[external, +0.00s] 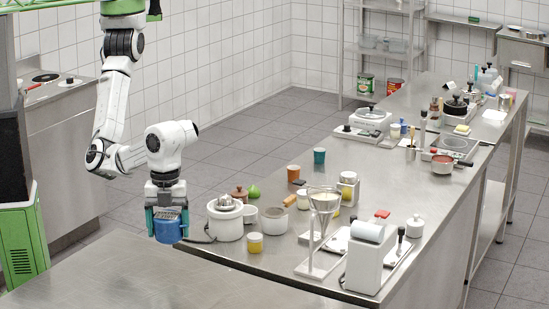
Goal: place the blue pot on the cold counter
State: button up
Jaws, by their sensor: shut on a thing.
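My gripper (167,217) points down at the left of centre, with a teal finger on each side of the blue pot (168,234). It is shut on the pot, whose upper part is partly hidden between the fingers. The pot looks upright and hangs near the back edge of the bare steel counter (150,284) in the foreground. The gap between the pot and that counter is hard to judge from this view. No label shows which counter is the cold one.
A long steel counter (343,225) at the right holds a white cooker (225,222), a yellow jar (255,243), a glass funnel on a stand (323,215), a white printer-like device (368,260) and several small pots. The foreground counter's visible top is clear. A stove counter (60,130) stands at the left.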

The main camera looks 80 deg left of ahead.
aim_at(206, 299)
jog(key=w+d+f+b, duration=0.2)
jog(key=b, duration=0.2)
jog(key=w+d+f+b, duration=0.2)
jog(key=d+f+b, duration=0.1)
jog(key=w+d+f+b, duration=0.1)
jog(key=d+f+b, duration=0.1)
jog(key=d+b, duration=0.1)
jog(key=shift+w+f+b, duration=0.25)
jog(key=shift+w+b, duration=0.15)
jog(key=shift+b, duration=0.4)
jog(key=shift+w+d+p, duration=0.15)
jog(key=shift+d+p, duration=0.05)
jog(key=shift+p, duration=0.15)
jog(key=shift+w+d+f, duration=0.15)
jog(key=shift+d+f, duration=0.1)
jog(key=shift+f, duration=0.2)
jog(key=shift+w+d+f, duration=0.1)
jog(key=shift+f, duration=1.6)
jog(key=shift+f, duration=0.15)
jog(key=o, duration=1.2)
